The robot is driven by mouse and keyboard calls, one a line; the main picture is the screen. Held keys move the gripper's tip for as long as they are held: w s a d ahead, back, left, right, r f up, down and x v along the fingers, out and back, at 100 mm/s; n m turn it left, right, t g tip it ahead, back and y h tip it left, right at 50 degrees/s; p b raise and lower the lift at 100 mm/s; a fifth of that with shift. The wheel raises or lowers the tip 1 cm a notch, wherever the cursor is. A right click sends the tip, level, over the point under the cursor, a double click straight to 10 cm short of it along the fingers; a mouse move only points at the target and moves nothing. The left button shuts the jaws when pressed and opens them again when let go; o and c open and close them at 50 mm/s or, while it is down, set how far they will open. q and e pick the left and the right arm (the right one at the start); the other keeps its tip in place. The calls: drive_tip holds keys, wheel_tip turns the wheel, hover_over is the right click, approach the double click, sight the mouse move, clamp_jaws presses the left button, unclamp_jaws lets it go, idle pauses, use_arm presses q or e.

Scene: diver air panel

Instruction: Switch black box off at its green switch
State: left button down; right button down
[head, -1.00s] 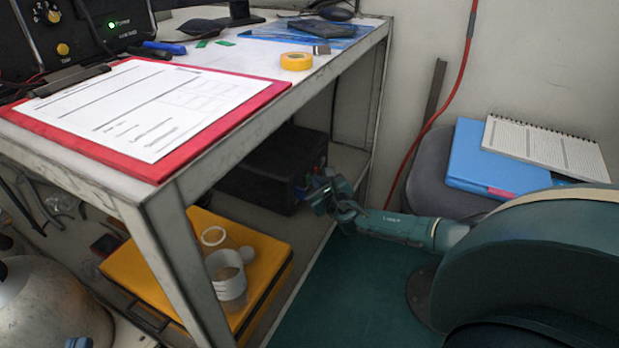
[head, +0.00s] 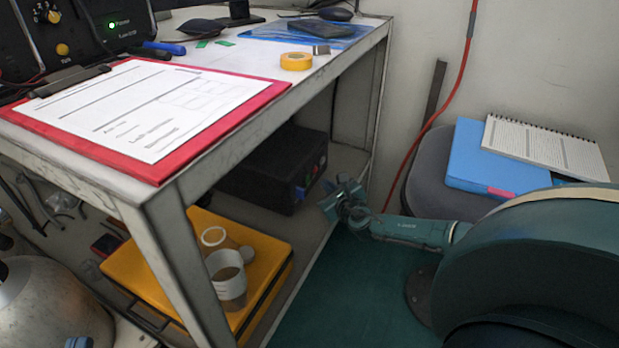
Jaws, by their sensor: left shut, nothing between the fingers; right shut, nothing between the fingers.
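The black box (head: 270,172) sits on the lower shelf under the table, with its narrow front face turned right.
A chair (head: 425,170) with a blue folder (head: 485,155) stands right. Green floor (head: 340,290) is clear.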

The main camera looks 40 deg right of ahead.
drive_tip(key=shift+s+d+f, duration=0.1)
drive_tip(key=shift+s+d, duration=0.25)
drive_tip(key=shift+s, duration=0.35)
drive_tip(key=shift+s+d+f, duration=0.1)
drive_tip(key=shift+s+d, duration=0.2)
drive_tip(key=shift+s, duration=0.4)
drive_tip(key=shift+r, duration=0.1)
